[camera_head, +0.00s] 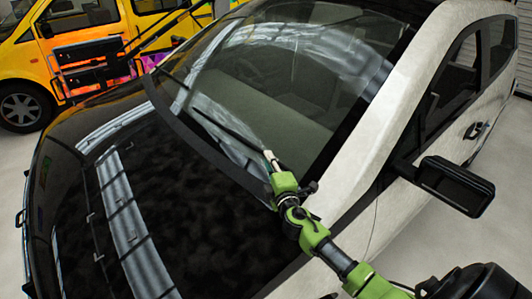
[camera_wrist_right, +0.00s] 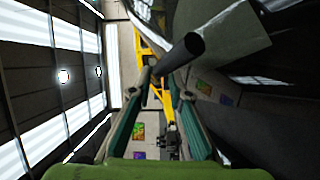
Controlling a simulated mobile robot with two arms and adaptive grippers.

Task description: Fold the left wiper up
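The wiper nearer me is a thin dark bar (camera_head: 228,131) low along the windshield (camera_head: 285,90), its near end close to my right gripper. A second dark wiper (camera_head: 172,78) lies at the far left of the glass. My right gripper (camera_head: 270,157) is at the windshield's lower near corner, above the hood edge. In the right wrist view its fingers (camera_wrist_right: 160,77) stand apart, with a dark rod (camera_wrist_right: 183,52) at their tips. I cannot tell whether they touch it. My left gripper is not in view.
The dark hood (camera_head: 185,210) fills the lower left. The side mirror (camera_head: 455,186) sticks out at the right, close to my right arm. A yellow van (camera_head: 22,58) stands at the back left. Bare grey floor (camera_head: 424,240) shows at the lower right.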

